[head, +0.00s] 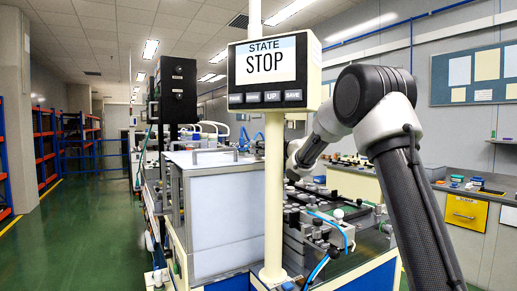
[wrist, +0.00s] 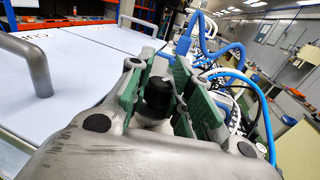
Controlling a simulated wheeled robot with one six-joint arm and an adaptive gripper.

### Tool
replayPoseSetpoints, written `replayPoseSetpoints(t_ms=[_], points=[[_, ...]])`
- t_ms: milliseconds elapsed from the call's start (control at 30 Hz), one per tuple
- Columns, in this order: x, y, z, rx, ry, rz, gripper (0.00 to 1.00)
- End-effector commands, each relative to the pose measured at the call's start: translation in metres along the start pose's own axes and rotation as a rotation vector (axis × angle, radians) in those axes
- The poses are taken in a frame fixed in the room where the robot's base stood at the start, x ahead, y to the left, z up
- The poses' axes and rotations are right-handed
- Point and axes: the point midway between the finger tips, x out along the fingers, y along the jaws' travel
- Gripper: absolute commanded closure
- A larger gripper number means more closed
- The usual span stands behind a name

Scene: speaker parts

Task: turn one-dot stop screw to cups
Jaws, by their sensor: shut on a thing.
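In the wrist view my gripper (wrist: 168,88) has its green-padded fingers closed around a black round knob (wrist: 157,97), which looks like the head of a stop screw. The knob is upright between the pads. No dots can be made out on it, so I cannot tell whether it is the one-dot screw. White surfaces (wrist: 75,80) with partly visible dark lettering lie to the left of the fingers. In the head view my gripper is hidden behind the display and its post, and the held knob cannot be seen.
The display (head: 266,68) reads STATE STOP and stands on a cream post (head: 273,200). A grey bar handle (wrist: 30,60) rises left of my gripper. Blue hoses (wrist: 228,48) and white tubes crowd the right. The green floor (head: 85,225) at left is clear.

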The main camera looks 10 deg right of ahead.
Motion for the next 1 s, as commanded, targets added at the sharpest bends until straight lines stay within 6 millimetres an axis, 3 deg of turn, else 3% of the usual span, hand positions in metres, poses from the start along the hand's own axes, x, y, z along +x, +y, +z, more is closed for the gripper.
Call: replayPoseSetpoints(t_ms=[200,233,333,733,1000], points=[[0.0,0.0,0.0,0.0,-0.001,0.0,1.0],[0.0,-0.001,0.0,0.0,-0.001,0.0,0.73],[0.0,0.0,0.0,0.0,-0.001,0.0,0.56],[-0.007,-0.001,0.001,0.0,0.0,0.0,0.56],[-0.061,-0.001,0.001,0.0,-0.001,-0.003,0.56]])
